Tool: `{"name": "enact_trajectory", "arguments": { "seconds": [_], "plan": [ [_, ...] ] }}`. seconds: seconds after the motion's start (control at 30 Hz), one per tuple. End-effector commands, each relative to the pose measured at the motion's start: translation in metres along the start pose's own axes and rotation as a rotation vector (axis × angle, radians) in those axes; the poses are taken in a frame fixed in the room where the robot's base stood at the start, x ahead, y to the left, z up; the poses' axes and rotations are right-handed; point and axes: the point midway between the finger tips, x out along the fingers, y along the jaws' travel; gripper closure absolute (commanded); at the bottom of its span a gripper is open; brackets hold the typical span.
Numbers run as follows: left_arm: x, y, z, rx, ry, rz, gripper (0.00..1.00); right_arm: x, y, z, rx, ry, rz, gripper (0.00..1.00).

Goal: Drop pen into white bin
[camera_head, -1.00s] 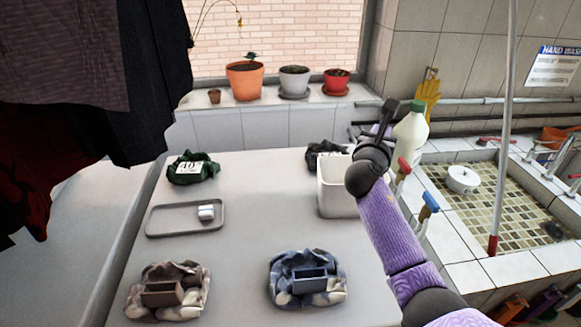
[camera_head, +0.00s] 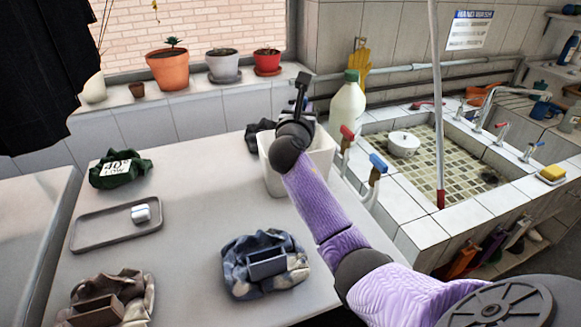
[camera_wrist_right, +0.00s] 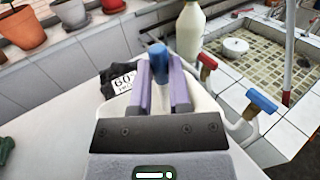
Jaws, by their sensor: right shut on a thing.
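The white bin (camera_head: 270,178) stands on the pale table near its right edge, partly hidden behind my right arm. My right gripper (camera_head: 303,82) is raised and overlaps the bin and the space behind it in the head view. In the right wrist view, the purple fingers of my right gripper (camera_wrist_right: 161,75) are shut on a blue-ended, cylindrical thing that appears to be the pen (camera_wrist_right: 158,52). White walls of the bin (camera_wrist_right: 212,102) show around and below the fingers. My left gripper is not in view.
A green-capped bottle (camera_head: 347,104) stands behind the bin. Red- and blue-handled taps (camera_head: 377,165) stand to its right by the tiled sink. A grey tray (camera_head: 90,235) and several crumpled cloth bundles (camera_head: 235,275) lie on the table. The table's middle is clear.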

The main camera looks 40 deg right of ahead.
Motion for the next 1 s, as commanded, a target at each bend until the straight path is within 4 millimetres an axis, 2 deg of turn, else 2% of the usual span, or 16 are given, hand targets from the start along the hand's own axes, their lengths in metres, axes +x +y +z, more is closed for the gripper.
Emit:
{"name": "enact_trajectory", "arguments": {
  "seconds": [0.03,0.07,0.23,0.47,0.57,0.8,1.0],
  "plan": [
    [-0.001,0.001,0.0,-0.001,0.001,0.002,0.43,0.0,0.0,0.001,0.0,0.0,0.0,1.0],
    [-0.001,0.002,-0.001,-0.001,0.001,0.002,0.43,0.0,0.0,0.001,0.0,0.0,0.0,0.74],
    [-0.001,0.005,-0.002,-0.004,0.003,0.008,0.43,0.0,0.0,0.0,0.0,0.0,0.0,0.38],
    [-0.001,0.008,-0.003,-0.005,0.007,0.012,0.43,-0.001,0.0,0.0,0.0,0.0,0.0,0.37],
    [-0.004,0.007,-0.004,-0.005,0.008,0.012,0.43,-0.009,0.001,0.002,-0.001,-0.001,0.002,0.37],
    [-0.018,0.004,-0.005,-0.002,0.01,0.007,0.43,-0.065,0.001,0.002,-0.001,0.001,0.004,0.37],
    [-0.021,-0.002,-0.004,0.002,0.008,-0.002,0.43,-0.095,0.0,0.001,-0.001,0.0,0.001,0.37]
  ]
}}
